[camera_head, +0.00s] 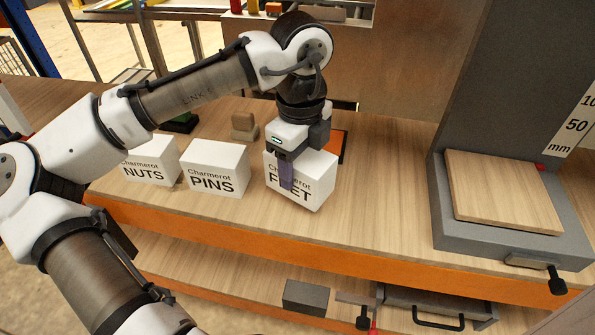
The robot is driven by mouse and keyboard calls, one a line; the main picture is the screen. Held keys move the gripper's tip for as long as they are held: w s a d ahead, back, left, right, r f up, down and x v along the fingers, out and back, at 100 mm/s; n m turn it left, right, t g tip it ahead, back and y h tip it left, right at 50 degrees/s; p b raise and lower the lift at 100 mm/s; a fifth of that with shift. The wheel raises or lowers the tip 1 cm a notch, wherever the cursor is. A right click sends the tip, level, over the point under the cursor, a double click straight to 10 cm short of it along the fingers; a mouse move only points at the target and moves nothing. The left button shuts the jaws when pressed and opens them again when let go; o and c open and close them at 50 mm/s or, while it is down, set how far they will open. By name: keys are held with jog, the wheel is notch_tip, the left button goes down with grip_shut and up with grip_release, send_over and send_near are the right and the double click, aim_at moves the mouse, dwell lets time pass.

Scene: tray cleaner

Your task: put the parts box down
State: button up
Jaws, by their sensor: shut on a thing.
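A white parts box (318,196) with black lettering, partly covered, stands near the front edge of the wooden bench. My gripper (287,185) points down over this box and is shut on it; a finger covers part of the lettering. The box looks upright and at or very near the bench top; I cannot tell whether it touches. Two similar white boxes stand to its left, one marked PINS (215,171) and one marked NUTS (150,165).
The wooden bench (370,225) is clear between the held box and the grey machine (463,237) with a wooden plate (506,190) at right. A small brown block (243,126) and a dark orange-edged item (341,147) lie behind. A lower shelf holds a grey block (306,297).

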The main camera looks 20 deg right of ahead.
jog(key=shift+f, duration=1.5)
jog(key=o, duration=1.2)
jog(key=shift+f, duration=0.15)
notch_tip(320, 180, up, 12)
jog(key=shift+r, duration=0.15)
